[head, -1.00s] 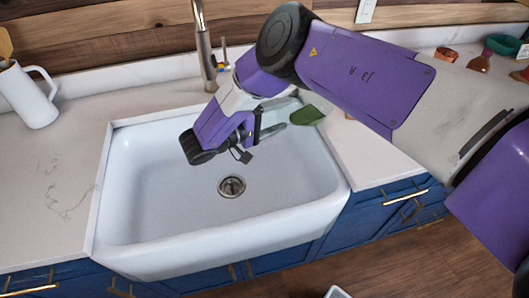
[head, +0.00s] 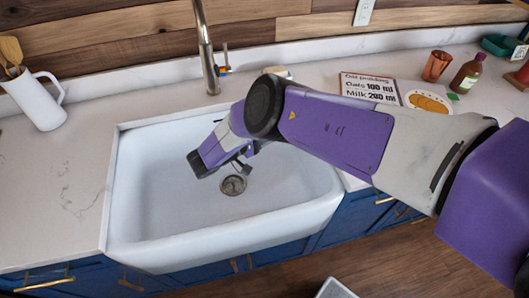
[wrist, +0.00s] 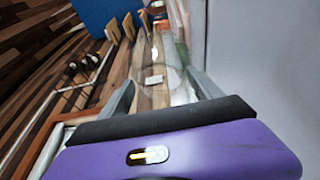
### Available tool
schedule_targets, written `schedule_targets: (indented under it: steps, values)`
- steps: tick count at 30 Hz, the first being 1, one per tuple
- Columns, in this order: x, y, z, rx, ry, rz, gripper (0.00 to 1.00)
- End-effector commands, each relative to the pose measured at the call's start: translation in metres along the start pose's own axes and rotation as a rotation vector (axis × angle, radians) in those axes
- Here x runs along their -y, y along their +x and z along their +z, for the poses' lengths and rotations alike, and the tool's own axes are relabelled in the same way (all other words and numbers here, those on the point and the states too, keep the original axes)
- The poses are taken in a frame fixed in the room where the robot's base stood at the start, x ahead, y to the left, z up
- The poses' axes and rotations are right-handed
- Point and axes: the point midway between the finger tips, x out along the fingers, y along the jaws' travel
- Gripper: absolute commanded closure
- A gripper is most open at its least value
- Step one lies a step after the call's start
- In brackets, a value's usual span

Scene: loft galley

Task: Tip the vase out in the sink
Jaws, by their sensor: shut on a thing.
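The vase (wrist: 172,76) shows in the wrist view as a clear, see-through glass shape between the two fingers. My gripper (wrist: 163,88) is shut on it. The glass is faint, so I cannot tell its tilt or whether anything is inside. The drain (head: 232,185) shows in the sink floor, just below my wrist in the picture.
A tall faucet (head: 206,50) rises behind the sink. A white pitcher (head: 36,102) with wooden utensils stands on the left counter. On the right counter are a recipe card (head: 368,84), a copper cup (head: 436,66), a brown bottle (head: 466,76) and a green dish (head: 497,45).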

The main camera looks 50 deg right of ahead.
Motion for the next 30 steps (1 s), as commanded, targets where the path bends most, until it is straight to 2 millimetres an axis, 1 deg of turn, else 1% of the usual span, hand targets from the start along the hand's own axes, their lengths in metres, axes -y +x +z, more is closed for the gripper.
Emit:
schedule_targets:
  steps: [30]
  values:
    - [0.010,-0.004,0.000,0.000,0.004,0.076,0.99]
